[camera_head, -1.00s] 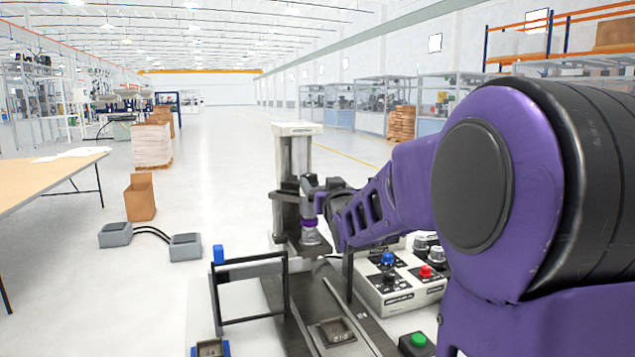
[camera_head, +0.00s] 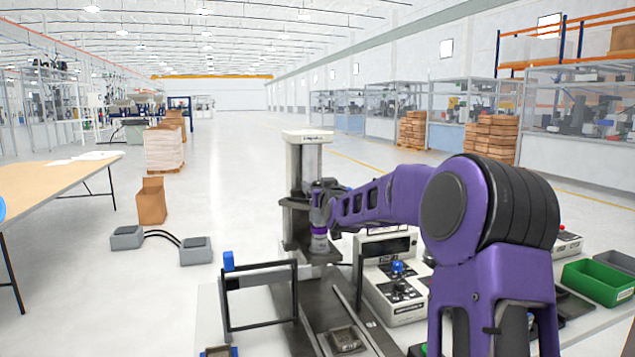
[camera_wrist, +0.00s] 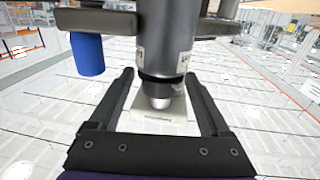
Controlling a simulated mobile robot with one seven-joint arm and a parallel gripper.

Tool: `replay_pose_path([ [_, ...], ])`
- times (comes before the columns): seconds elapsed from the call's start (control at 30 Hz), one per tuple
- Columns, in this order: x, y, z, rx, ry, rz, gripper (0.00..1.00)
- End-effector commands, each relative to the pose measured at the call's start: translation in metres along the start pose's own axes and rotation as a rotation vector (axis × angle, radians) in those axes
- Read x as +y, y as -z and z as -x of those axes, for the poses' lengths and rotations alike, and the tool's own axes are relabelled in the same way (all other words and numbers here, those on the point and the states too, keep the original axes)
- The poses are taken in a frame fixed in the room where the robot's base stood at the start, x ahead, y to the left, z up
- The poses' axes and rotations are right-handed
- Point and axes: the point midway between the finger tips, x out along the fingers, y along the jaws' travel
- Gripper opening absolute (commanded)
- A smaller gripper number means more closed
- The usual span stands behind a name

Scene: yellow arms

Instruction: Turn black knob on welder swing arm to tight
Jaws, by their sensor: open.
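The welder (camera_head: 307,137) stands at centre in the head view, a pale column with a white top and a dark carriage. My gripper (camera_head: 320,243) is in front of the carriage, small and partly hidden by my purple wrist. In the wrist view my gripper (camera_wrist: 160,76) is open. A grey cylinder (camera_wrist: 165,35) with a dark collar and silver tip shows between its fingers, with no clear contact. A blue cylinder (camera_wrist: 88,55) is at its left. A black frame (camera_head: 262,325) with a blue end stands left of the rail. I cannot pick out the black knob for certain.
A control box (camera_head: 398,290) with a blue-topped stick stands right of the welder. A wooden table (camera_head: 50,185) is at left, with grey boxes (camera_head: 180,250) on the floor. The floor behind is open.

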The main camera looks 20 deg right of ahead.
Motion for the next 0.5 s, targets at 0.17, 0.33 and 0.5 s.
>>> replay_pose_path([
  [0.17,-0.001,0.001,-0.023,0.000,0.001,0.000,0.81],
  [0.33,0.000,0.000,-0.033,-0.001,0.001,0.000,0.81],
  [0.5,0.000,-0.001,-0.034,-0.001,0.000,0.001,0.81],
])
